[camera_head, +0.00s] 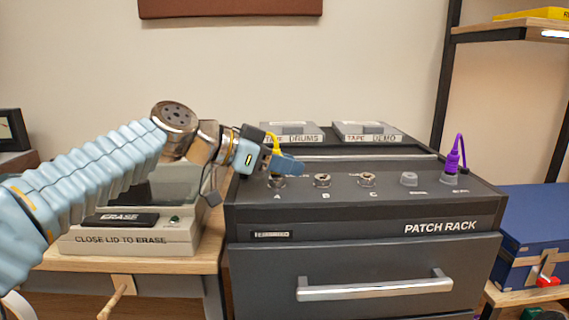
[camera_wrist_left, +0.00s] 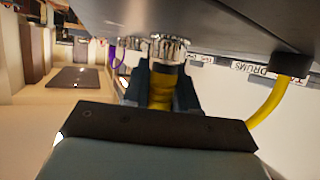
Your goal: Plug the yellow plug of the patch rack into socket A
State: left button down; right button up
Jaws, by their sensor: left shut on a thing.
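The patch rack (camera_head: 360,232) is a dark cabinet with a row of metal sockets on its sloping top. Socket A (camera_head: 276,183) is the leftmost, partly hidden by my left gripper (camera_head: 284,164). The gripper is shut on the yellow plug, just above socket A. In the left wrist view the yellow plug (camera_wrist_left: 160,95) sits between the fingers, its end against the metal ring of a socket (camera_wrist_left: 169,44). I cannot tell how deep it sits. Its yellow cable (camera_wrist_left: 266,106) runs to a black grommet (camera_wrist_left: 291,65); a piece of it shows above the gripper in the head view. My right gripper is out of view.
Socket B (camera_head: 322,181) and socket C (camera_head: 367,180) stand empty to the right. A purple plug (camera_head: 452,161) stands at the right end. Two tapes lie behind, DRUMS (camera_head: 292,132) and DEMO (camera_head: 367,132). An eraser unit (camera_head: 130,240) is left, a blue case (camera_head: 540,225) right.

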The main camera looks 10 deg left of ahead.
pick_arm(q)
jog(key=shift+f, duration=0.2)
jog(key=c, duration=0.8)
grip_release()
jog(key=v, duration=1.4)
